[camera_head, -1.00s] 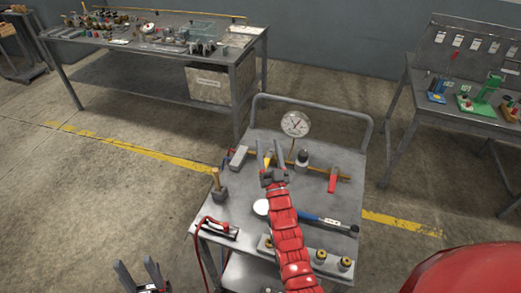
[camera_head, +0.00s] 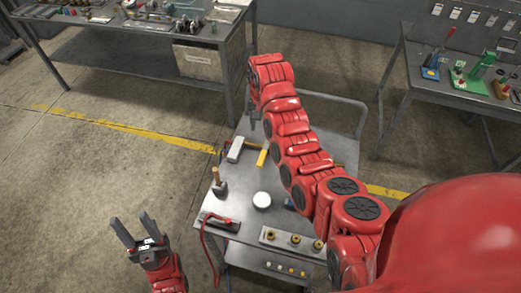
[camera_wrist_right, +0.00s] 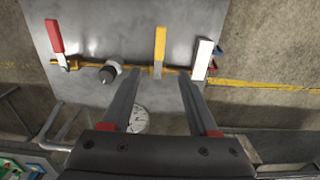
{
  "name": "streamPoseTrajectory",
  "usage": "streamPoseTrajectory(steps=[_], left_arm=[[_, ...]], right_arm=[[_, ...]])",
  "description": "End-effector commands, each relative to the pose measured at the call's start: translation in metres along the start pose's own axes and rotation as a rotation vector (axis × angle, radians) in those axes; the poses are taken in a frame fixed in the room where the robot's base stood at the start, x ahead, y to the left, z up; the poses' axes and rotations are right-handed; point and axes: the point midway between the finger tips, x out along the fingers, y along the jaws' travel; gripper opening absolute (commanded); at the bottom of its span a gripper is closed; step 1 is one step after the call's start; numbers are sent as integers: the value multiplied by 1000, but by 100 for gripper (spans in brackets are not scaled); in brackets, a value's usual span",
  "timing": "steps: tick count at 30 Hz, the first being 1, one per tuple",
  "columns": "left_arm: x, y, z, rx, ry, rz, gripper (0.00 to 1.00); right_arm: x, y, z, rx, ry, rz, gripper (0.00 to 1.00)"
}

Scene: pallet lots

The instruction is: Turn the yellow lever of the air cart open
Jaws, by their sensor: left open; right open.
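The yellow lever (camera_head: 262,157) is on the air cart (camera_head: 240,182) and partly shows beside my right arm. In the right wrist view the yellow lever (camera_wrist_right: 159,44) stands crosswise to a brass pipe (camera_wrist_right: 85,65). My right gripper (camera_wrist_right: 158,74) is open, its fingertips to either side of the lever's pipe end in that picture; contact cannot be told. In the head view the right gripper (camera_head: 253,112) is at the cart's far left corner, mostly hidden by its wrist. My left gripper (camera_head: 132,221) is open and empty, left of the cart.
A white lever (camera_wrist_right: 203,58) and a red lever (camera_wrist_right: 57,38) flank the yellow one. A dark valve knob (camera_wrist_right: 110,72) and a gauge (camera_wrist_right: 138,118) are near. Workbenches stand behind left and right.

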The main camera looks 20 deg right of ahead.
Motion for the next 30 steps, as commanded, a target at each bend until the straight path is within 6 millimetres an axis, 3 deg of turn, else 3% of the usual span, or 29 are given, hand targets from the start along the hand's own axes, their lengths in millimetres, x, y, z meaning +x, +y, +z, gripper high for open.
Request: streamPoseTrajectory(steps=[12, 17, 21, 30], left_arm=[[-77, 4, 13, 0, 0, 0, 50], [-100, 5, 17, 0, 0, 0, 50], [-77, 4, 13, 0, 1, 0, 50], [-72, 4, 12, 0, 0, 0, 50]], right_arm=[[87, 0, 1, -1, -1, 2, 60], [121, 0, 1, -1, -1, 1, 60], [138, 1, 2, 0, -7, 4, 60], [168, 0, 1, -1, -3, 2, 60]])
